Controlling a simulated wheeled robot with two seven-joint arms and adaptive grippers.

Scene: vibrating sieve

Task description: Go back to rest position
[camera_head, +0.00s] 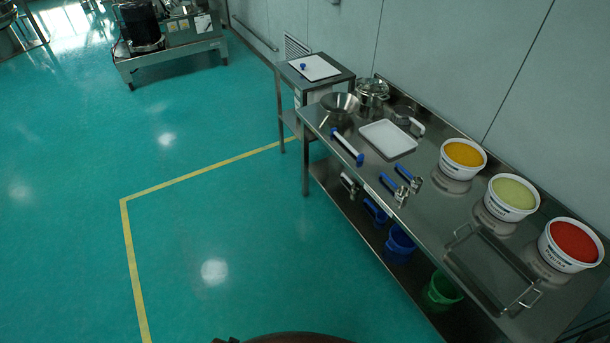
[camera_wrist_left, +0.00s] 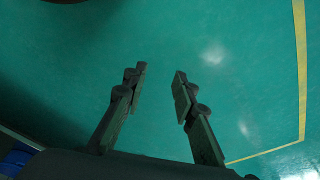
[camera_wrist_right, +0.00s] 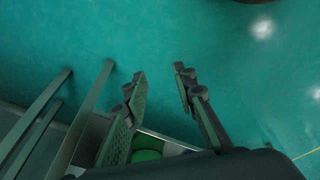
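My left gripper (camera_wrist_left: 160,88) shows in the left wrist view with its two fingers apart and nothing between them. Only green floor lies beyond its fingertips. My right gripper (camera_wrist_right: 160,80) shows in the right wrist view, also open and empty, over the green floor. Metal bars and a green bucket (camera_wrist_right: 146,155) lie beside and behind its fingers. Neither gripper shows in the head view.
A steel table (camera_head: 440,222) along the wall bears white tubs of orange (camera_head: 463,160), pale green (camera_head: 512,197) and red (camera_head: 572,245) material, a white tray (camera_head: 388,139), a pot (camera_head: 371,94) and a metal tray (camera_head: 490,270). The floor left of it is clear, with a yellow line (camera_head: 130,255).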

